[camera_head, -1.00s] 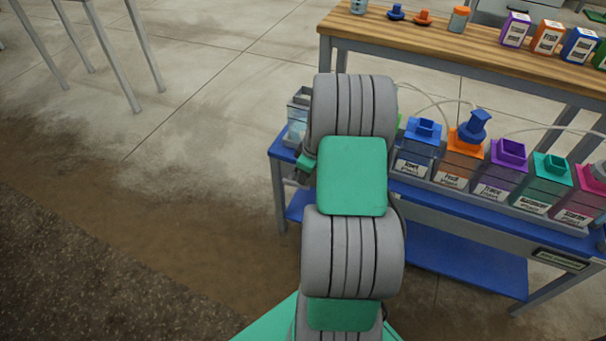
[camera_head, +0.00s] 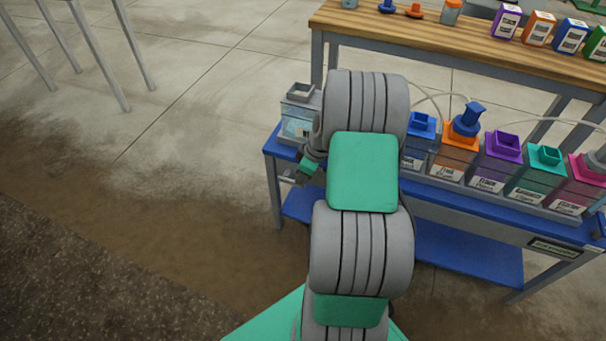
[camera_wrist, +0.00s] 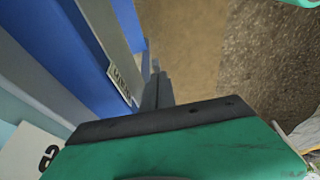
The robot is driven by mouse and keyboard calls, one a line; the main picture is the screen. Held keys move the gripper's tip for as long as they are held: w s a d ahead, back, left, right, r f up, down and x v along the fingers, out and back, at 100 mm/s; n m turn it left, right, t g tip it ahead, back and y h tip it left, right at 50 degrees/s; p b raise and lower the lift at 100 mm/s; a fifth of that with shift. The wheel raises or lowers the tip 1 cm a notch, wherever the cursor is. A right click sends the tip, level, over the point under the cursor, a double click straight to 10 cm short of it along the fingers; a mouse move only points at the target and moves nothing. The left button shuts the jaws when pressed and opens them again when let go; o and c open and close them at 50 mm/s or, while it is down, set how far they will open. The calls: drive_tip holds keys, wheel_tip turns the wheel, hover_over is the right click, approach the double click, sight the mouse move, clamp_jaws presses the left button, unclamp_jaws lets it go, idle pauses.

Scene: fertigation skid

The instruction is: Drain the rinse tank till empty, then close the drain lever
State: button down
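A clear tank with a grey square top (camera_head: 297,118), probably the rinse tank, stands at the left end of the blue bench. Pale bluish liquid shows in it; my arm covers its right side. My gripper (camera_head: 292,177) is low in front of this tank, at the bench's front edge. In the wrist view its dark fingers (camera_wrist: 157,88) point down past the bench front, close together. I cannot tell whether they are shut or hold anything. I cannot make out the drain lever in either view.
The blue bench (camera_head: 470,205) carries a row of colored tanks, including a purple one (camera_head: 497,160) and a teal one (camera_head: 540,170). A small label plate (camera_wrist: 120,82) is on the bench front. A wooden table (camera_head: 430,38) with bottles stands behind.

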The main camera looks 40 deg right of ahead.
drive_tip(key=r, duration=0.1)
drive_tip(key=r+p, duration=0.1)
drive_tip(key=r, duration=0.1)
drive_tip(key=r+p, duration=0.1)
drive_tip(key=r, duration=0.1)
drive_tip(key=shift+d+r, duration=0.15)
drive_tip(key=shift+d, duration=0.15)
drive_tip(key=p+v, duration=0.2)
drive_tip(key=v, duration=0.6)
drive_tip(key=shift+s+d, duration=0.35)
drive_tip(key=shift+s, duration=0.1)
drive_tip(key=shift+r, duration=0.1)
idle(0.5)
